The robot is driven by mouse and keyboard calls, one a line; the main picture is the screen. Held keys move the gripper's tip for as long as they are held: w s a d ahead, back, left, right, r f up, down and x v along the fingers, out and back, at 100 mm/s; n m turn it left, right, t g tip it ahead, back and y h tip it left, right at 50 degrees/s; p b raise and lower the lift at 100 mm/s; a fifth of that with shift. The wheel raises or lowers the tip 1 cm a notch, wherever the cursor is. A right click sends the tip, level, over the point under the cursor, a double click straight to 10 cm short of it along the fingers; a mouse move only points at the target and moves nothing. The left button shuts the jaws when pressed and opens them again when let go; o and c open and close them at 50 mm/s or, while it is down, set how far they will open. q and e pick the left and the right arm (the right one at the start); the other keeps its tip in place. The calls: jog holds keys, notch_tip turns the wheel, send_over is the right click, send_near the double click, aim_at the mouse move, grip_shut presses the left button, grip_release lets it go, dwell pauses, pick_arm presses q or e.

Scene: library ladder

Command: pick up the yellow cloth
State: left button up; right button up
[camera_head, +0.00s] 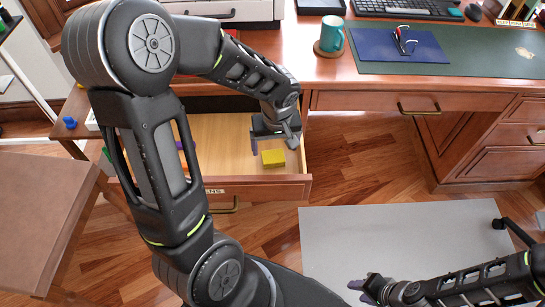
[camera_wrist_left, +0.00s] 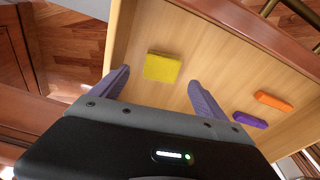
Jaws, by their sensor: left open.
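The yellow cloth (camera_head: 273,157) is a small folded square lying flat in the open drawer (camera_head: 225,130), near its right side. In the left wrist view the cloth (camera_wrist_left: 162,67) lies on the bare wood drawer floor, ahead of my fingertips. My left gripper (camera_head: 270,142) reaches into the drawer beside the cloth. In the left wrist view its two purple fingers (camera_wrist_left: 158,82) are spread apart with nothing between them; the cloth is apart from both. My right gripper (camera_head: 362,291) is low in the head view, over the grey mat, its jaws too unclear to judge.
In the left wrist view an orange item (camera_wrist_left: 273,100) and a purple item (camera_wrist_left: 250,120) lie in the same drawer. The drawer front (camera_head: 260,188) and side walls bound the space. A grey mat (camera_head: 390,235) covers the floor.

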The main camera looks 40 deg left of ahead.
aim_at(273, 156)
pick_arm(q)
jog(key=f, duration=0.5)
jog(key=shift+w+a+b, duration=0.1)
jog(key=shift+a+b, duration=0.25)
jog(key=shift+r, duration=0.1)
jog(key=shift+c, duration=0.2)
jog(key=c, duration=1.4)
notch_tip(273, 156, up, 10)
jog(key=shift+p, duration=0.9)
